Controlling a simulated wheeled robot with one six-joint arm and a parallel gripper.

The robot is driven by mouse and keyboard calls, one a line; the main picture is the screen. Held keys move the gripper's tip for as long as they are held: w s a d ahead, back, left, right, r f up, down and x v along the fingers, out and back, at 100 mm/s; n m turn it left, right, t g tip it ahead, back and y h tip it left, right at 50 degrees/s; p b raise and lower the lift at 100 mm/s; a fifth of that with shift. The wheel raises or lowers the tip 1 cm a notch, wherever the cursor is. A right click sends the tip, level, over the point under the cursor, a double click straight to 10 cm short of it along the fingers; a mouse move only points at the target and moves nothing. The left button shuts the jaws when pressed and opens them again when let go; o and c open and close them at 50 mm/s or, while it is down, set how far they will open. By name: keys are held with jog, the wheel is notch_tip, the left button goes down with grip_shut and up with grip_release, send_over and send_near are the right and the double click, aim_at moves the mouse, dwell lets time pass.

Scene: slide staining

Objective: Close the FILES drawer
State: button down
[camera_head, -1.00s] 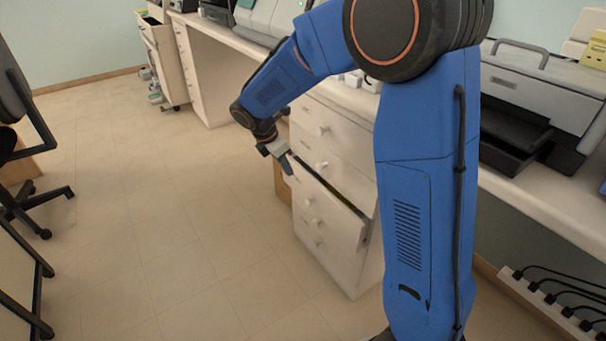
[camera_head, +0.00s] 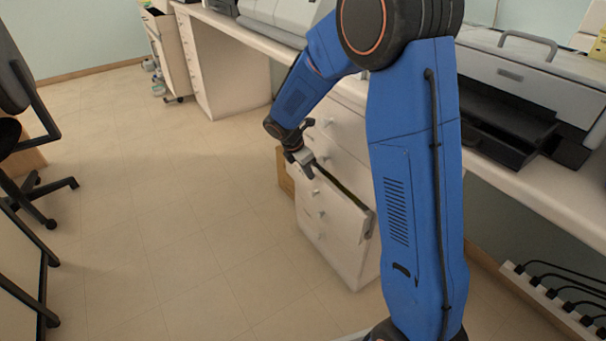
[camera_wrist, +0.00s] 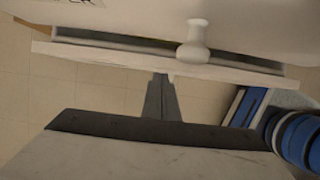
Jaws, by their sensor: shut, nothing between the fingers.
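The open drawer (camera_head: 345,212) sticks out a little from the white cabinet under the bench, with a narrow dark gap along its top. Its top edge (camera_wrist: 100,57) crosses the wrist view as a pale strip. No FILES label can be read. My gripper (camera_head: 308,172) is at the far upper end of the drawer front, on its outer side. In the wrist view its dark fingers (camera_wrist: 161,92) are together and empty, their tips at the drawer's edge. Whether they touch it is hard to tell. A round knob (camera_wrist: 195,45) shows on the drawer above.
Other closed drawers with knobs lie above and below. A printer (camera_head: 530,85) stands on the bench at right. An office chair (camera_head: 25,120) is at the left, and a power strip (camera_head: 560,305) at lower right. The floor between is clear.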

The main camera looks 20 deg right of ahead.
jog(key=shift+d, duration=0.2)
jog(key=shift+w+d, duration=0.2)
jog(key=shift+d, duration=0.35)
jog(key=shift+w+d, duration=0.2)
jog(key=shift+d, duration=0.35)
